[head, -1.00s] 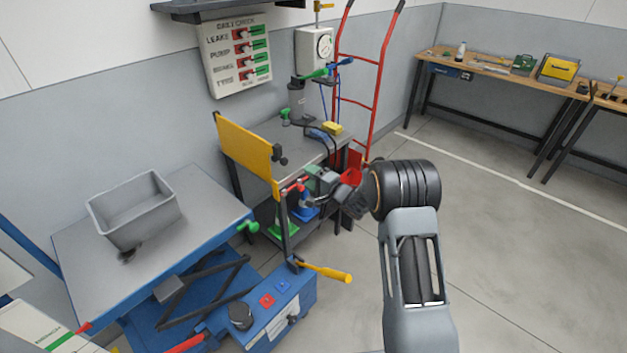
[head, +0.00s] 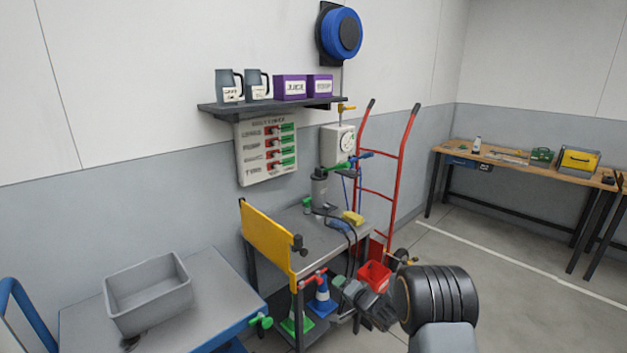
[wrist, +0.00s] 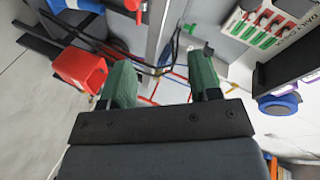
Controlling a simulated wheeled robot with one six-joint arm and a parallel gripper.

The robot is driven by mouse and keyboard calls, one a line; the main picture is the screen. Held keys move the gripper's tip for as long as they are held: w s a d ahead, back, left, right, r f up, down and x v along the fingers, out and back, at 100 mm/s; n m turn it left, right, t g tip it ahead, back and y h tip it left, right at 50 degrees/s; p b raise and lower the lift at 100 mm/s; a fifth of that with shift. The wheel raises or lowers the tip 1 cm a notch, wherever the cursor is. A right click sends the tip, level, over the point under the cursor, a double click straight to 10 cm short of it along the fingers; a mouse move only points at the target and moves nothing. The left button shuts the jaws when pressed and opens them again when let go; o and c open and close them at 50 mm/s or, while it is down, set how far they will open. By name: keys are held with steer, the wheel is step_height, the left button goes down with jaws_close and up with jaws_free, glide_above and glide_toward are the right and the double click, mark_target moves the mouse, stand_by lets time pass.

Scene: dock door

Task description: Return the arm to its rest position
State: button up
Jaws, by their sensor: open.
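My gripper (head: 346,286) shows in the head view at the low middle, in front of the grey cart and just left of a red bin (head: 373,276). My arm reaches in from the bottom right and is bent at a black ribbed joint. In the wrist view the two green fingers of my gripper (wrist: 163,80) stand apart with nothing between them. The red bin (wrist: 80,70) lies left of the fingers there. The lower arm is cut off by the picture's edge.
A grey cart (head: 325,233) with a yellow panel (head: 268,242) stands behind my gripper. A blue lift table (head: 80,325) carries a grey tub (head: 150,325) at left. A red hand truck (head: 378,192) leans at the wall. The floor at right (head: 530,310) is clear.

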steer(key=s+d+r+n+g+h+p, duration=0.15)
steer(key=s+d+n+g+h, duration=0.25)
steer(key=s+d+g+h, duration=0.65)
steer(key=s+a+r+n+t+y+p, duration=0.1)
steer(key=s+a+r+y, duration=0.1)
steer(key=s+r, duration=0.7)
steer(key=s+a+r+n+t+y+p, duration=0.1)
steer(key=s+a+r+n, duration=0.1)
steer(key=s+r, duration=0.7)
steer(key=s, duration=0.6)
steer(key=shift+s+a+y, duration=0.15)
steer(key=shift+a+y, duration=0.05)
steer(key=shift+y, duration=0.15)
